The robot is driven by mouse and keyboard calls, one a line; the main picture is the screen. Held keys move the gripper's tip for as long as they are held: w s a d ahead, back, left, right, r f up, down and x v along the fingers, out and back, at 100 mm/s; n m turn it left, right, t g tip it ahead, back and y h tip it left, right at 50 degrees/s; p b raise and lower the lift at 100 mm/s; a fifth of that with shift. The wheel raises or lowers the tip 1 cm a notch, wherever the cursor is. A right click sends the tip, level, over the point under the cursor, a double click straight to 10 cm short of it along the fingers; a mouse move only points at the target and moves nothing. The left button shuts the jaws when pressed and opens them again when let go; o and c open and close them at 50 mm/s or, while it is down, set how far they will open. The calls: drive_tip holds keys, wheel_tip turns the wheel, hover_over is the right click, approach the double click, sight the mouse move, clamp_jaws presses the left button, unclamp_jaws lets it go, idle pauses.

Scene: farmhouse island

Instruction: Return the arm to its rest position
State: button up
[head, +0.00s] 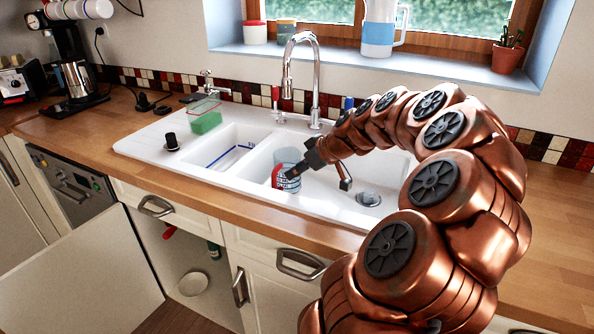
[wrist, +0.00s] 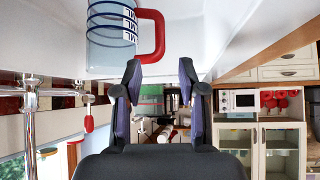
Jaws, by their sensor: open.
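My arm curves from the lower right over the white sink (head: 160,148). My gripper (head: 318,180) is open, its fingers spread wide over the right-hand basin. In the wrist view my gripper (wrist: 160,72) shows nothing between the fingers. In the wrist view the mug (wrist: 108,35), upside down in the picture, has a red handle (wrist: 152,32) just beyond the fingertips. I cannot tell whether a finger touches it.
A chrome tap (head: 317,85) rises behind the sink. A green-filled container (head: 205,118) stands at the sink's back left. A coffee machine (head: 72,65) is at the far left. A cabinet door (head: 80,270) hangs open below. The wooden counter (head: 560,210) right of my arm is clear.

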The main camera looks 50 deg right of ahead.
idle(0.3)
drive_tip(key=a+r, duration=0.1)
drive_tip(key=a, duration=0.4)
drive_tip(key=w+a+g+y+p, duration=0.1)
drive_tip(key=a, duration=0.4)
drive_tip(key=a+r+n+g+y+p, duration=0.1)
drive_tip(key=a, duration=0.4)
drive_tip(key=shift+w+a+r, duration=0.2)
drive_tip(key=shift+w+r, duration=0.1)
drive_tip(key=shift+r, duration=0.05)
drive_tip(key=s+a+g+p, duration=0.2)
drive_tip(key=s+a+g, duration=0.25)
drive_tip(key=a, duration=0.85)
drive_tip(key=s+a+m+g+h+p, duration=0.1)
drive_tip(key=s+a, duration=0.3)
drive_tip(key=s, duration=0.6)
drive_tip(key=s+a+m+g+h+p, duration=0.1)
drive_tip(key=s+a+g+p, duration=0.2)
drive_tip(key=s, duration=0.8)
drive_tip(key=shift+s+a+h, duration=0.25)
drive_tip(key=shift+a+h, duration=0.15)
drive_tip(key=shift+a, duration=0.1)
drive_tip(key=shift+a+r, duration=0.1)
